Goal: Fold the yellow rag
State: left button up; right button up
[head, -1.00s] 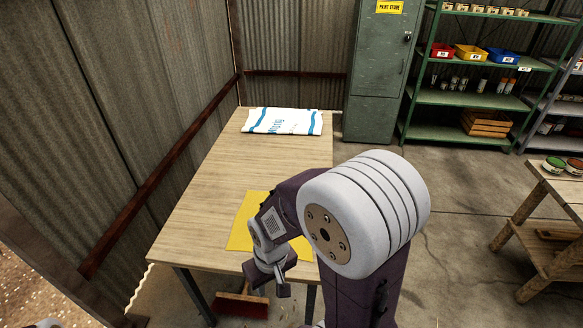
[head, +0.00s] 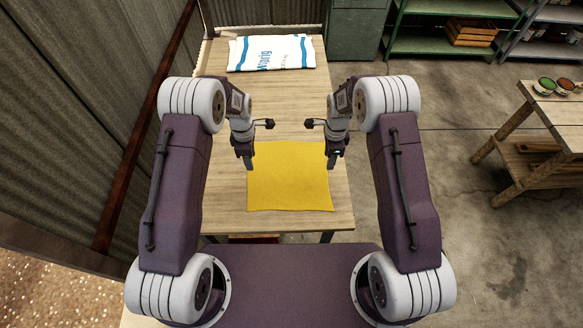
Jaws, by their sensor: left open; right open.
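The yellow rag (head: 289,178) lies flat and spread out near the front edge of the wooden table. My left gripper (head: 257,145) is open above the rag's far left corner. My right gripper (head: 322,145) is open above the rag's far right corner. Both grippers are empty. The rag's far corners are partly hidden by the grippers, and I cannot tell whether the fingertips touch the cloth.
A folded white cloth with blue stripes and lettering (head: 271,53) lies at the far end of the table (head: 285,105). The table between it and the rag is clear. A corrugated wall stands close on the left. A wooden workbench (head: 560,112) with open cans stands at the right.

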aim_at(254, 174)
pick_arm(q)
jog(key=f, duration=0.8)
jog(key=shift+w+a+f, duration=0.1)
jog(key=shift+w+f, duration=0.1)
jog(key=shift+f, duration=0.1)
pick_arm(e)
jog(key=f, duration=0.8)
jog(key=shift+w+a+f, duration=0.2)
jog(key=shift+a+f, duration=0.05)
pick_arm(q)
jog(key=shift+f+b, duration=0.25)
jog(key=shift+b, duration=0.1)
pick_arm(e)
jog(key=shift+f, duration=0.25)
pick_arm(q)
jog(key=shift+r, duration=0.15)
jog(key=shift+c, duration=1)
pick_arm(e)
jog(key=shift+r, duration=0.15)
jog(key=shift+c, duration=1)
pick_arm(q)
grip_shut()
pick_arm(e)
grip_shut()
pick_arm(q)
jog(key=shift+s, duration=0.1)
